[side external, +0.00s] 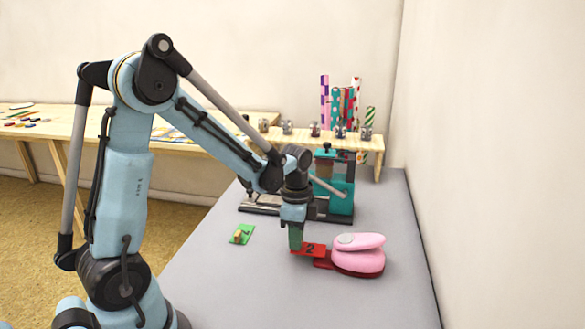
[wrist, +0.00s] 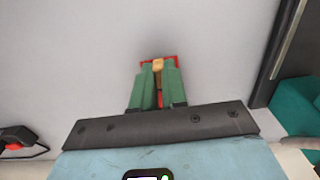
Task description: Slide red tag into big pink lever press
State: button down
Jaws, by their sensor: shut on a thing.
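The red tag (side external: 312,249) carries a black "2" and is held level at the left of the big pink lever press (side external: 362,243). My gripper (side external: 296,247) points down with its green fingers shut on a small yellowish knob on the tag. In the wrist view, the fingers (wrist: 159,67) close around that knob, and a red edge of the tag (wrist: 143,60) shows behind them. The press has a red base with a tongue extending left, below the tag in the side view.
A green tag (side external: 247,231) with a small knob lies on the grey table (side external: 230,290) to the left. A teal machine (side external: 341,199) on a dark metal base stands behind my gripper. The table's front area is clear, and a wall borders the right.

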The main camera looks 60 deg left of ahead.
aim_at(313, 249)
jog(key=shift+f, duration=0.75)
jog(key=shift+w+d, duration=1.35)
jog(key=c, duration=1.1)
grip_release()
jog(key=shift+r, duration=0.1)
jog(key=shift+r, duration=3.45)
